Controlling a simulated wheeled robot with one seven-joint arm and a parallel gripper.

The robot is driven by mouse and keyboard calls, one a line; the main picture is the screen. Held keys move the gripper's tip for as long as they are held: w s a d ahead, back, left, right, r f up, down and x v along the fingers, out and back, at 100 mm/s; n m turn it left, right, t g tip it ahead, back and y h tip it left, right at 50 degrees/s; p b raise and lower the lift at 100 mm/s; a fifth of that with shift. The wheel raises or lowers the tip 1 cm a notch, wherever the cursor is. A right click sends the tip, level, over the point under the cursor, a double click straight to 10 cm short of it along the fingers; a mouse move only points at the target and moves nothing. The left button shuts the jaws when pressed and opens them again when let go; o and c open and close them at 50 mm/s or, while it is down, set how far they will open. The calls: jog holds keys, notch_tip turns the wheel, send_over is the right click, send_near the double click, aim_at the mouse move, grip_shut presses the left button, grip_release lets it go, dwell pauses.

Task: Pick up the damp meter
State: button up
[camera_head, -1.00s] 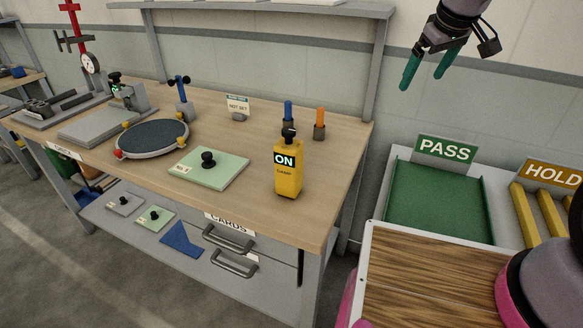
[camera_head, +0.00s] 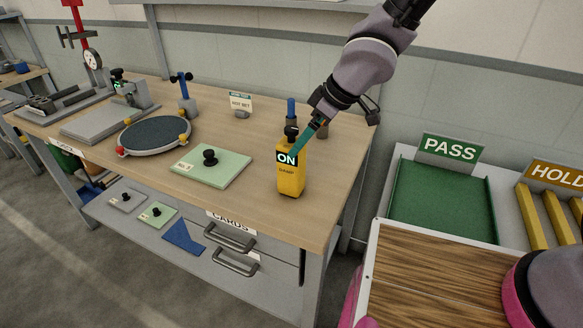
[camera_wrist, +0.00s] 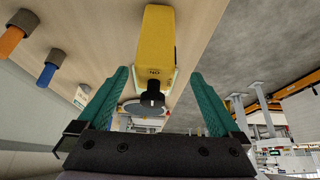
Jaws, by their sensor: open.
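The damp meter (camera_head: 289,180) is a yellow upright block with a black knob on top and an "ON" label. It stands near the front right of the wooden bench. My gripper (camera_head: 308,137) is open, its green fingers just above and beside the meter's top in the head view. In the wrist view the meter (camera_wrist: 156,50) lies ahead, its black knob (camera_wrist: 152,101) pointing toward me between the open fingers (camera_wrist: 158,95). I cannot tell whether a finger touches it.
A blue-topped holder (camera_head: 291,110) stands just behind the meter; another beside it is partly hidden by my arm. A green plate with a knob (camera_head: 210,167) lies to the left. The PASS tray (camera_head: 440,205) is to the right, beyond the bench (camera_head: 240,215) edge.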

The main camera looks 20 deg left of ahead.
aim_at(291, 168)
jog(key=x, duration=0.8)
jog(key=shift+w, duration=0.3)
jog(key=shift+d, duration=0.15)
grip_shut()
